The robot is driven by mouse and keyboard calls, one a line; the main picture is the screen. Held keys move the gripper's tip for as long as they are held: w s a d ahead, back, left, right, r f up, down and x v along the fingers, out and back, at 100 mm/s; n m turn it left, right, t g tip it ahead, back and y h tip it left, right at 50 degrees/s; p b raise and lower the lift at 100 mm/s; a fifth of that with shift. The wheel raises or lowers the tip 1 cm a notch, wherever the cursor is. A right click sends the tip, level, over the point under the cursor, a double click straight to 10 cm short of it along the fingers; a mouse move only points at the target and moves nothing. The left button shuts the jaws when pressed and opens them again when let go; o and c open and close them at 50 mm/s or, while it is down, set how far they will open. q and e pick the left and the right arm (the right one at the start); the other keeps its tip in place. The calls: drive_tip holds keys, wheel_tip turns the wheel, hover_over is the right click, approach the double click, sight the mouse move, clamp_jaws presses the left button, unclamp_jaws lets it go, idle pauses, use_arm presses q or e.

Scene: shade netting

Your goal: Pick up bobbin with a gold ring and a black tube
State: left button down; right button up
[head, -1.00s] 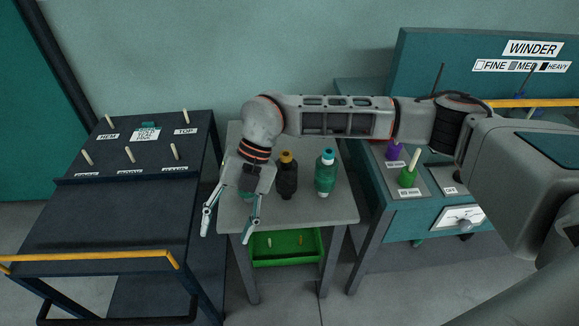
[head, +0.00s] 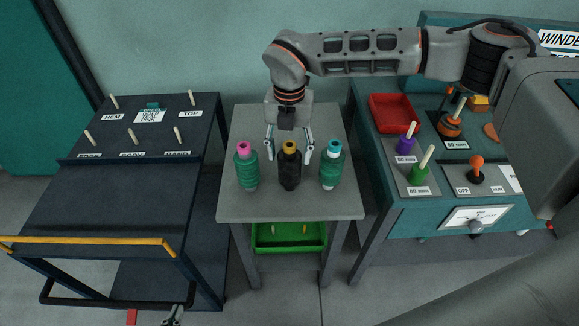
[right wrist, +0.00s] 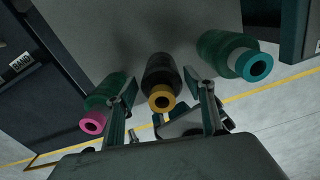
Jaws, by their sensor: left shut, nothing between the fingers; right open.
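The bobbin with a gold ring (head: 289,171) stands upright on the grey table, wound in black, between two green bobbins. Its gold ring and dark centre also show in the right wrist view (right wrist: 161,99). My right gripper (head: 289,153) is open, with one finger on each side of this bobbin near its top and a gap on both sides; contact is not visible. A green bobbin with a pink ring (head: 246,169) stands to the left, a green one with a light blue ring (head: 331,168) to the right. My left gripper (head: 172,318) is shut and empty at the bottom edge, mostly cut off.
The grey table (head: 290,207) has free room in front. A green bin (head: 290,246) sits on its lower shelf. A dark cart with pegs (head: 125,185) stands left. The winder bench to the right holds a red tray (head: 391,113), a purple bobbin (head: 405,143) and a green bobbin (head: 419,173).

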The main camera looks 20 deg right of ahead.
wheel_tip(320, 180, down, 3)
drive_tip(key=shift+f, duration=0.1)
drive_tip(key=c, duration=1.3)
